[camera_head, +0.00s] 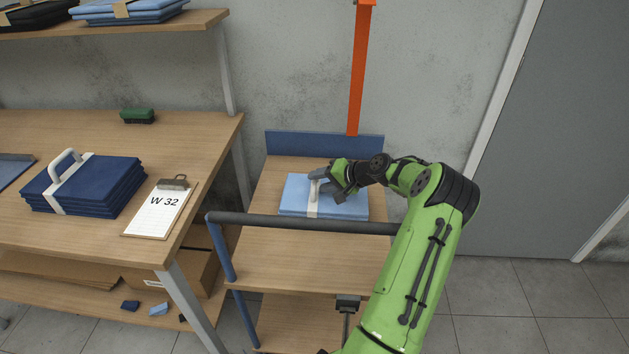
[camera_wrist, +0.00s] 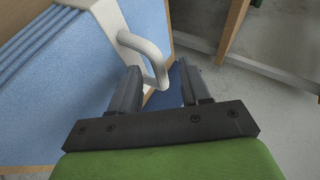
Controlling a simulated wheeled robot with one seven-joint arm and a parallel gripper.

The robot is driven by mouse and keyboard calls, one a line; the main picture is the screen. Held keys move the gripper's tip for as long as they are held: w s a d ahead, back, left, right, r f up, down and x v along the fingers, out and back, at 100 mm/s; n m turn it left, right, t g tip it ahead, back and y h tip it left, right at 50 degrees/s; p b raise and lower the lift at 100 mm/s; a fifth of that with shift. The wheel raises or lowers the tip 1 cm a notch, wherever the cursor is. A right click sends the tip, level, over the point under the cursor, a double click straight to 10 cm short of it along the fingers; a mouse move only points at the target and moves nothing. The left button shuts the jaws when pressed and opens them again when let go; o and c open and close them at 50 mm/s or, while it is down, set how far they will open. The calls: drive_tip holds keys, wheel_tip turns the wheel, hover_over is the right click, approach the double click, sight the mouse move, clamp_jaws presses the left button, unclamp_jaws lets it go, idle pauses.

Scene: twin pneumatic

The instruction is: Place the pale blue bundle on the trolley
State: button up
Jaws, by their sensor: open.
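The pale blue bundle (camera_head: 347,205) lies flat on the top wooden shelf of the trolley (camera_head: 290,262), near its raised blue back edge. It has a white band and a white handle. My gripper (camera_head: 322,182) is at the bundle, close beside the handle, and partly covers it. In the wrist view the bundle (camera_wrist: 75,110) fills the left side and its white handle (camera_wrist: 150,52) curves in front of my fingers. My gripper (camera_wrist: 158,82) is open, with the fingers apart. The handle's end is near the left finger; I cannot tell whether they touch.
A dark trolley push bar (camera_head: 300,223) crosses in front of the bundle. The wooden table (camera_head: 90,240) at left holds a dark blue bundle (camera_head: 90,187), a clipboard (camera_head: 160,212) marked W 32 and a green brush (camera_head: 138,115). An orange post (camera_head: 361,75) stands behind the trolley.

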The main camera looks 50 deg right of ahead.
drive_tip(key=p+v, duration=0.1)
drive_tip(key=v, duration=0.7)
drive_tip(key=shift+s+r+p, duration=0.3)
drive_tip(key=shift+p, duration=0.05)
